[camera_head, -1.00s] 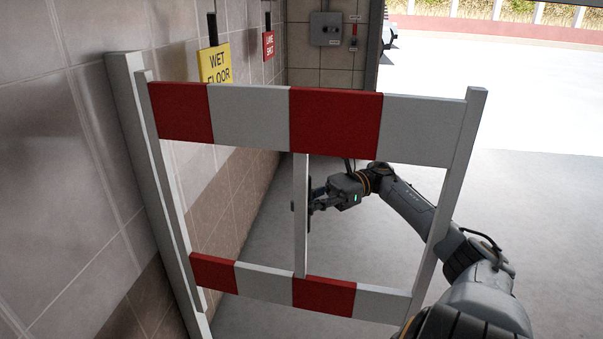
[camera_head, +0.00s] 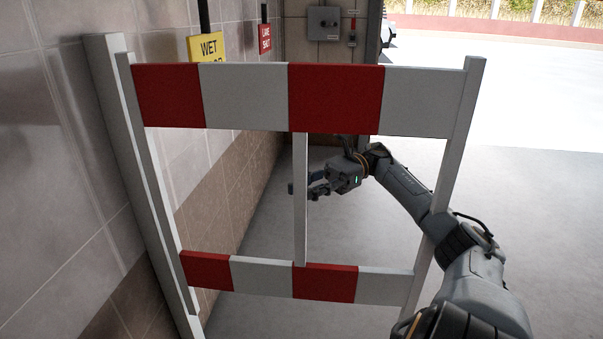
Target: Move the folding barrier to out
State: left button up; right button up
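The folding barrier (camera_head: 243,98) stands upright close in front of me, with red and white striped boards at top and bottom. Its left side stands beside the tiled wall, and a thin white upright (camera_head: 300,232) runs down its middle. My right gripper (camera_head: 303,189) is at this middle upright, between the boards. The upright crosses in front of part of the fingers, and a dark fingertip shows to its left. The fingers look apart; whether they touch the upright I cannot tell. My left gripper is out of view.
A tiled wall (camera_head: 60,190) runs along the left, with a yellow wet floor sign (camera_head: 208,47) and a red sign (camera_head: 265,38). A grey switch box (camera_head: 324,23) is on the back wall. The floor (camera_head: 520,210) at the right is clear and opens to a bright outdoor area.

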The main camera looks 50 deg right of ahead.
aim_at(305, 161)
jog(key=shift+o, duration=0.4)
jog(key=shift+s+d, duration=0.1)
jog(key=shift+s, duration=0.05)
notch_tip(305, 161, up, 10)
dwell(0.7)
